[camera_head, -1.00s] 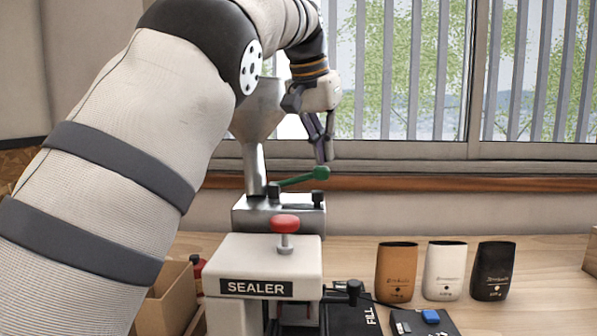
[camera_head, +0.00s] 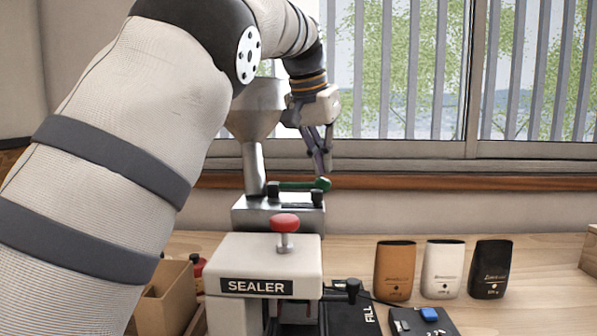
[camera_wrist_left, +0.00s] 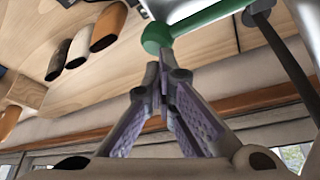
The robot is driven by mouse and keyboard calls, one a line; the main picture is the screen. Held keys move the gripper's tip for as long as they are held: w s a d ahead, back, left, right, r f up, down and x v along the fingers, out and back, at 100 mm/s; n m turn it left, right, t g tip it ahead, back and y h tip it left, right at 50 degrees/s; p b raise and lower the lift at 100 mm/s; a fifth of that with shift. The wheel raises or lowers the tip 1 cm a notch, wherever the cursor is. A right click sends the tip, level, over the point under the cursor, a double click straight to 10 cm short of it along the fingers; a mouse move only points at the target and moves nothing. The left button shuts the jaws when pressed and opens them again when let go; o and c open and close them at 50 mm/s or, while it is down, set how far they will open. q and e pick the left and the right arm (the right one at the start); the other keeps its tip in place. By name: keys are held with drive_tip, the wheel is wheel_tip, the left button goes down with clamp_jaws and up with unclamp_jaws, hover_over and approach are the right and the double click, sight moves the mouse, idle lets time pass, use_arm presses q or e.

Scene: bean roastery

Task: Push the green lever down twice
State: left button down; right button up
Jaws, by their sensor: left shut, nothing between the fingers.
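The green lever (camera_head: 303,185) is on the metal dispenser (camera_head: 278,213) behind the sealer. It lies about level, with its round knob at the right end. My left gripper (camera_head: 322,172) is shut and empty, with its fingertips right at the knob from above. In the left wrist view the green lever (camera_wrist_left: 205,19) ends in its knob at the shut fingertips (camera_wrist_left: 158,58). They look to be touching or nearly so. My right gripper does not show.
The sealer (camera_head: 262,262) with a red knob (camera_head: 285,222) stands in front. Brown (camera_head: 395,270), white (camera_head: 441,268) and black (camera_head: 490,268) pouches stand on the table at right. A cardboard box (camera_head: 165,300) is at lower left. A window is behind.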

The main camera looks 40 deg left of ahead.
use_arm(q)
drive_tip(key=r, duration=0.4)
drive_tip(key=shift+w+r+b, duration=0.25)
drive_tip(key=shift+r+b, duration=0.15)
drive_tip(key=shift+s+r, duration=0.15)
drive_tip(key=shift+r, duration=0.25)
drive_tip(key=shift+s+r, duration=0.15)
drive_tip(key=shift+r, duration=0.05)
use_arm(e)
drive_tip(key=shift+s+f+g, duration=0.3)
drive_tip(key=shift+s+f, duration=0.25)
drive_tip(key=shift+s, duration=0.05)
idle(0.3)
